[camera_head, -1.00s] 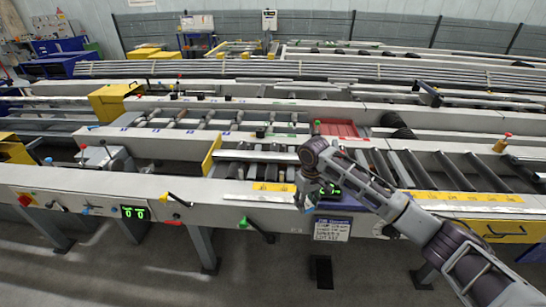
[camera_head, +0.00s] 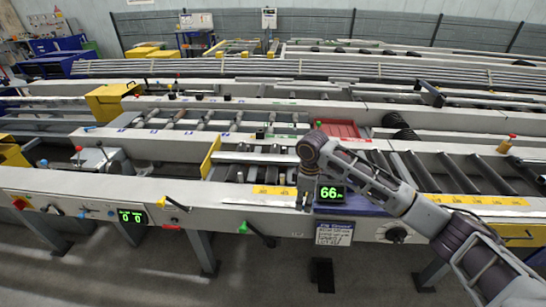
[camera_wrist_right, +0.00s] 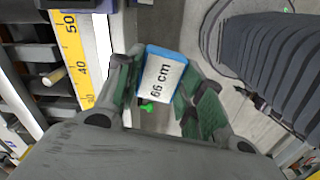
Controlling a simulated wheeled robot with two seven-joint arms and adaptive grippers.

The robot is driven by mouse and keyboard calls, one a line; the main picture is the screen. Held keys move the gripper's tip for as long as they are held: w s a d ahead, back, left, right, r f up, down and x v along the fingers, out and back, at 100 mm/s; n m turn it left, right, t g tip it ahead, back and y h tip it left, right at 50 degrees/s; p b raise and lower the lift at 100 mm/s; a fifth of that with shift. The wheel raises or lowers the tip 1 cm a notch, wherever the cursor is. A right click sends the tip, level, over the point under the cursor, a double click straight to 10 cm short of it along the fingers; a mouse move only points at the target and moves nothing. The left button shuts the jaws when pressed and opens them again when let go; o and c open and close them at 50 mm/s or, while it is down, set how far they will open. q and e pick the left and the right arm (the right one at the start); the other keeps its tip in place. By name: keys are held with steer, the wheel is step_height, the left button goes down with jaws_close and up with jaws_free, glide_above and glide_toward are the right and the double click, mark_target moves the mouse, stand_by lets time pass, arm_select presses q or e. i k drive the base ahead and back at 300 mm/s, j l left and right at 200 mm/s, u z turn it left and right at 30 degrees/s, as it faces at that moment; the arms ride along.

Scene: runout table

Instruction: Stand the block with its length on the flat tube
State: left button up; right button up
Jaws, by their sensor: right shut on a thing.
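The block (camera_wrist_right: 163,76) shows in the right wrist view as a small piece with blue edges and a white face marked "66 cm". My right gripper (camera_wrist_right: 160,94) is shut on it, with one finger on each side. In the head view my right gripper (camera_head: 304,202) points down at the table's front rail, left of the lit display; the block cannot be made out there. A pale long bar (camera_head: 255,157), which may be the flat tube, lies across the rollers behind and left of the gripper. My left gripper is not in view.
A green display (camera_head: 331,193) reading 66 stands right beside my gripper. A yellow scale (camera_head: 272,190) runs along the front rail. A red tray (camera_head: 340,129) lies farther back. Levers, including a green-tipped one (camera_head: 243,227), stick out from the front rail.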

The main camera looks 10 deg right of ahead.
mark_target(285, 158)
steer(key=i, duration=1.4)
